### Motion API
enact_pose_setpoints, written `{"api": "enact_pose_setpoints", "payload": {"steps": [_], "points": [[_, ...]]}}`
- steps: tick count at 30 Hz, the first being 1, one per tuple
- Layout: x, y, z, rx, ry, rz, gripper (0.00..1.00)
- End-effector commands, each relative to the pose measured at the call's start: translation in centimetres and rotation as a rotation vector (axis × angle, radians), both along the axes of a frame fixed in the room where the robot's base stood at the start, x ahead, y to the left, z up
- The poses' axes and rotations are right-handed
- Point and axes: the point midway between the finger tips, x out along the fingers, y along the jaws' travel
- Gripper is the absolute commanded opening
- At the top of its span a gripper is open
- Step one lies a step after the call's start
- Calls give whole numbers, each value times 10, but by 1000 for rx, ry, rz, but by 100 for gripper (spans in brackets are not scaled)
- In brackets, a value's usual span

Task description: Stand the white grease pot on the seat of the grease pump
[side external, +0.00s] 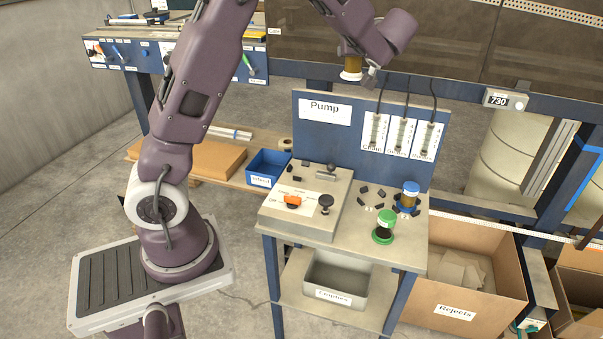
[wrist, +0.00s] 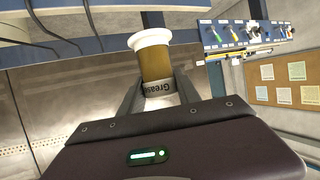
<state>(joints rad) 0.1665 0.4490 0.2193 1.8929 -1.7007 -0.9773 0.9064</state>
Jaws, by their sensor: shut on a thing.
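My gripper (wrist: 158,92) is shut on the white grease pot (wrist: 155,62), an amber jar with a white end and a label reading "Grease". The white end points away from my gripper. In the side external view the pot (side external: 351,66) hangs high in the air, above and behind the pump bench's blue board. The pump bench (side external: 345,238) has a sign reading "Pump" and three hoses with gauges. A blue-topped pot (side external: 408,195) and a green-topped pot (side external: 384,230) stand on its right side. I cannot make out which spot is the grease seat.
A control box (side external: 300,205) with an orange switch takes up the bench's left side. A grey tray (side external: 337,280) sits on the lower shelf, and a blue bin (side external: 267,165) is behind at left. A "Rejects" carton (side external: 465,312) stands at right.

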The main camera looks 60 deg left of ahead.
Motion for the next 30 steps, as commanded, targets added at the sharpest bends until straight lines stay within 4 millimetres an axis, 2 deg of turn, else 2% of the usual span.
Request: {"api": "enact_pose_setpoints", "payload": {"steps": [1,6,12,16,23,30], "points": [[-10,12,0,1,-1,65,0],[-49,42,-3,1,1,285,0],[-88,60,-10,1,2,484,0],[-107,64,-18,3,4,580,0],[-106,64,-70,5,7,573,0],[-106,64,-147,5,9,571,0]]}}
